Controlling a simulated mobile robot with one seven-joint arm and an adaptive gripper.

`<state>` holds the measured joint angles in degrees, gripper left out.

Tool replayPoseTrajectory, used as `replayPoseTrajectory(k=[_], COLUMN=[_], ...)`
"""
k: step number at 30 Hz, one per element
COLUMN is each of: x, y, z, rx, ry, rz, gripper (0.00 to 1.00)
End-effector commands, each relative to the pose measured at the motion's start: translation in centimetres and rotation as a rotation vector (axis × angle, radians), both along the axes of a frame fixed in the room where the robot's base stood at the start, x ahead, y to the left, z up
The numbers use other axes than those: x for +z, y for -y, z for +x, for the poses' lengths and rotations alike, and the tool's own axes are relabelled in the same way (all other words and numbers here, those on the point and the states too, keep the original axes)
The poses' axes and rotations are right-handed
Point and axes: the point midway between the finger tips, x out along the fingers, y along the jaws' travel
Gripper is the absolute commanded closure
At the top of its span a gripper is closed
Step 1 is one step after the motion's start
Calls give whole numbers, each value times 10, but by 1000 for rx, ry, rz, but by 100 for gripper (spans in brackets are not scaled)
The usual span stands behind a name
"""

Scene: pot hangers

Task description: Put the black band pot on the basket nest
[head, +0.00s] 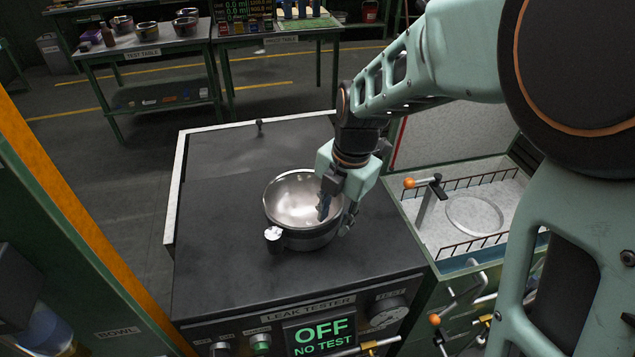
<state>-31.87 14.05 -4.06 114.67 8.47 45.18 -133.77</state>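A shiny silver pot (293,203) stands upright on the dark top of the leak tester, with a darker band around its lower wall. A small dark cylinder with a bright top (273,234) is at its front left; I cannot tell whether it belongs to the pot. My gripper (336,214) reaches down at the pot's right rim. One finger is inside the rim and the other outside, with a visible gap between them. The basket nest (475,214) is a pale ring in the wire-railed tray to the right, and it looks empty.
The leak tester (215,262) has free top to the left of the pot; its screen reads OFF, NO TEST. An orange-knobbed lever (425,186) rises by the basket's left side. A green cabinet with an orange edge (85,235) stands at left. The test table (150,48) holds several pots.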

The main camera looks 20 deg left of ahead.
Motion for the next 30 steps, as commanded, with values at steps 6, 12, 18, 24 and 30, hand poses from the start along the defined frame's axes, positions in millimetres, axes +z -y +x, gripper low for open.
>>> replayPoseTrajectory(k=[6, 12, 18, 24, 30], x=[-32, -46, -47, -46, -46], y=[-7, -10, -10, -10, -10], z=[-6, -4, -4, -3, -3], rx=[-1, -1, -1, -2, -2], ry=[-4, -1, 0, 0, 0], rz=[-3, 0, 0, 0, 0], gripper=[70, 70, 70, 91, 100])
